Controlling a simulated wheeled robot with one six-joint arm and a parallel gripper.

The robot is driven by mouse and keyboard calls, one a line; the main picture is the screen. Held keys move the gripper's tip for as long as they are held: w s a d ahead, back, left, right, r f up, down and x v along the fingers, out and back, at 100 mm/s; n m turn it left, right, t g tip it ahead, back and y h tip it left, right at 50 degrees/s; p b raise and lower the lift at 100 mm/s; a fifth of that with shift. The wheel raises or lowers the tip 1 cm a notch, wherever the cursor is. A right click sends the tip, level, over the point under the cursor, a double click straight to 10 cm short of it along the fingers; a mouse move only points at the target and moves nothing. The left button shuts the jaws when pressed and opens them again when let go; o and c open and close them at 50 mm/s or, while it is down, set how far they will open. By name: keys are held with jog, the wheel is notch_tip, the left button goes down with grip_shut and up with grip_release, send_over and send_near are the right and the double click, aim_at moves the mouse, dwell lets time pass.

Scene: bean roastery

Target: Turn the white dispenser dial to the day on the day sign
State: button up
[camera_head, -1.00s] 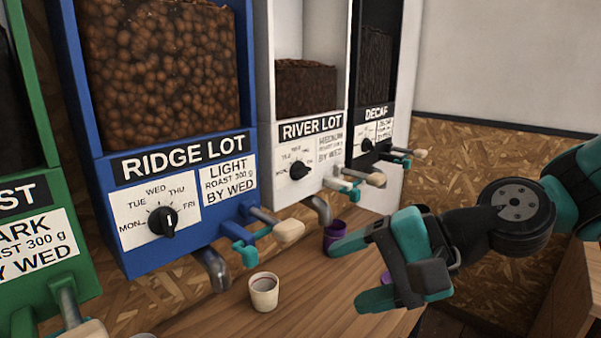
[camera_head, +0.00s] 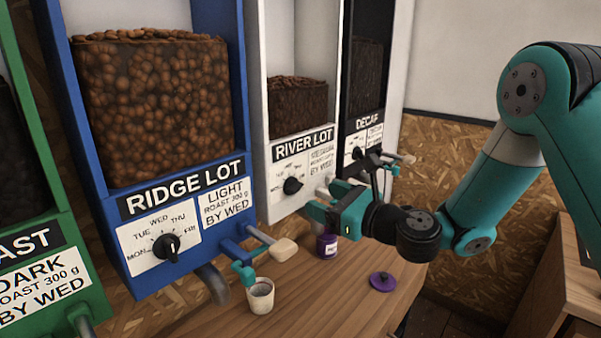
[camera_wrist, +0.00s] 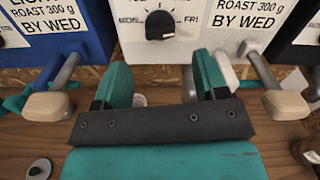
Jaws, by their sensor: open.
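The white dispenser (camera_head: 305,40) is labelled RIVER LOT and holds dark beans. Its black dial (camera_head: 292,185) sits on a white day plate at the front. The dial (camera_wrist: 160,25) also shows at the top of the wrist view, with FRI to its right; part of the day plate is cut off. My gripper (camera_head: 326,198) is in front of the white dispenser, below and right of the dial. Its two teal fingers (camera_wrist: 164,78) are apart with nothing between them, short of the dial. I see no separate day sign.
The blue RIDGE LOT dispenser (camera_head: 125,240) stands left and the black DECAF dispenser (camera_head: 369,95) right. Levers with beige handles (camera_head: 284,250) jut out beside the dials. A pale cup (camera_head: 261,296), purple jar (camera_head: 327,245) and purple lid (camera_head: 382,282) are on the wooden counter.

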aim_at(299, 189)
jog(key=p+x, duration=0.2)
jog(key=x, duration=0.4)
jog(key=shift+a+r+p, duration=0.1)
jog(key=shift+a+p, duration=0.05)
jog(key=shift+p, duration=0.25)
jog(key=shift+w+a, duration=0.35)
jog(key=shift+w, duration=0.1)
jog(key=c, duration=0.9)
